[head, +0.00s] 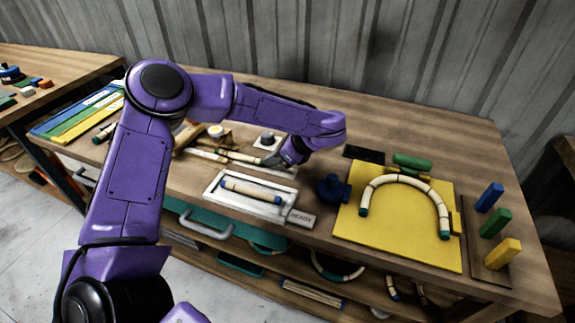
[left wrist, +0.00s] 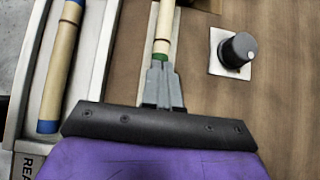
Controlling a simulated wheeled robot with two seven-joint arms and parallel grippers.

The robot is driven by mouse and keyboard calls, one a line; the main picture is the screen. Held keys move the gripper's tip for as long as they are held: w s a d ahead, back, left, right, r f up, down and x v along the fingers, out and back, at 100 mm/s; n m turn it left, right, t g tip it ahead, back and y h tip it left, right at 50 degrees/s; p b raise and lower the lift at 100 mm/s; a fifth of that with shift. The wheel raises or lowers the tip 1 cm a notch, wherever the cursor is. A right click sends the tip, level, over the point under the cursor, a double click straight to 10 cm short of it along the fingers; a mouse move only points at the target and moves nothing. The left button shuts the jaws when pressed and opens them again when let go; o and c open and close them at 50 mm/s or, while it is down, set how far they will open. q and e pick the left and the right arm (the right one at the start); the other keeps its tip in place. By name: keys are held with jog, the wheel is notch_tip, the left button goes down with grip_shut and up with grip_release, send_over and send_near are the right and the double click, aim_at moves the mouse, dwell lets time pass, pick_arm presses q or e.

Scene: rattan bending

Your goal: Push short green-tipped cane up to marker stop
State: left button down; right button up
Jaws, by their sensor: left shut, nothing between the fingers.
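The short cane with a green tip (left wrist: 162,30) lies on a pale strip in the left wrist view, running away from my fingers. It also shows in the head view (head: 241,157), left of the gripper. My left gripper (left wrist: 161,68) is shut and empty. Its fingertips are right at the cane's green end, in line with it; I cannot tell whether they touch. In the head view the left gripper (head: 273,160) is low over the bench, partly covered by its own wrist. The cane's far end is out of the wrist view, and I cannot make out the marker stop.
A white tray (head: 212,196) holds a blue-tipped cane (head: 250,190) in front of the gripper. A dark knob (left wrist: 238,50) stands on a pale plate beside the cane. A yellow board (head: 400,246) with a bent cane is at right, near a blue clamp-like object (head: 332,188).

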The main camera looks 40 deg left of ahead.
aim_at(240, 155)
pick_arm(q)
jog(key=a, duration=0.2)
jog(key=s+a, duration=0.1)
jog(key=a, duration=0.2)
jog(key=s+a+b, duration=0.1)
jog(key=a, duration=0.2)
jog(key=shift+a, duration=0.15)
